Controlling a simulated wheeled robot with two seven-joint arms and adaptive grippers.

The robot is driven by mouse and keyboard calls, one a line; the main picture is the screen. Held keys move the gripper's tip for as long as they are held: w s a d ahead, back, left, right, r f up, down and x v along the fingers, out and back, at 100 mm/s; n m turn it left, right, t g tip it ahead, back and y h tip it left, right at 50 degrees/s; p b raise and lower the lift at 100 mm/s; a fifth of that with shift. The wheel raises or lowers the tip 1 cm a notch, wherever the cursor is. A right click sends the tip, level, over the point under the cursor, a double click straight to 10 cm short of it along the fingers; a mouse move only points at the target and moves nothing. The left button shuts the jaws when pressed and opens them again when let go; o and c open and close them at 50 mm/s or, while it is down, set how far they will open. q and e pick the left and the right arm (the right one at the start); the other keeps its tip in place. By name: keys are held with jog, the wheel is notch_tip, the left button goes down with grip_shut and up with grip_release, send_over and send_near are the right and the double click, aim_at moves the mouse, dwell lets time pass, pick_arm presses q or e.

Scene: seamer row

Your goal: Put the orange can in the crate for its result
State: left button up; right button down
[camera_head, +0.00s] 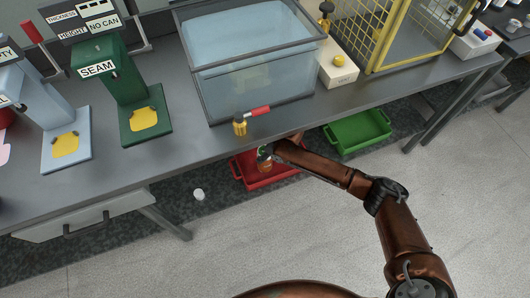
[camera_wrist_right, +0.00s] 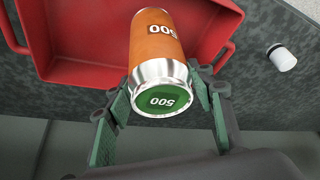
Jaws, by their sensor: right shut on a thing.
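The orange can (camera_head: 264,164) has silver ends and shows in the right wrist view (camera_wrist_right: 157,42) with a "500" print and a green end also marked 500. My right gripper (camera_head: 267,151) is shut on it near the green end; its green-padded fingers (camera_wrist_right: 165,85) lie on both sides. The can is over the red crate (camera_head: 239,174), below the bench edge. The red crate also shows in the wrist view (camera_wrist_right: 62,62), behind the can. Whether the can touches the crate floor, I cannot tell. My left gripper is not in view.
A green crate (camera_head: 375,142) stands right of the red one. A small white cylinder (camera_head: 199,194) is on the floor to the left. The grey bench (camera_head: 200,150) overhangs the crates and bears a water tank (camera_head: 250,60), a green seam machine (camera_head: 115,85) and a red-handled tool (camera_head: 241,124).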

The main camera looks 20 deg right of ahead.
jog(key=shift+f, duration=0.4)
jog(key=c, duration=0.9)
grip_release()
jog(key=shift+f, duration=0.1)
jog(key=shift+c, duration=0.2)
jog(key=r+p, duration=0.2)
jog(key=r, duration=0.1)
jog(key=shift+s+d+r, duration=0.2)
jog(key=shift+r, duration=0.05)
jog(key=shift+s+d+r+p, duration=0.35)
jog(key=shift+s+d+p, duration=0.1)
jog(key=shift+s+p, duration=0.15)
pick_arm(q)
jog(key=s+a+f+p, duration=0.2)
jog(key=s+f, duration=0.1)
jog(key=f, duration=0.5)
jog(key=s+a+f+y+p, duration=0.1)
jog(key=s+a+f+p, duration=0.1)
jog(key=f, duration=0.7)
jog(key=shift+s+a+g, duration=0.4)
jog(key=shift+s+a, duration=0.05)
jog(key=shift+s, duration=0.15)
pick_arm(e)
jog(key=s+d, duration=0.6)
jog(key=s, duration=0.3)
jog(key=shift+d, duration=0.25)
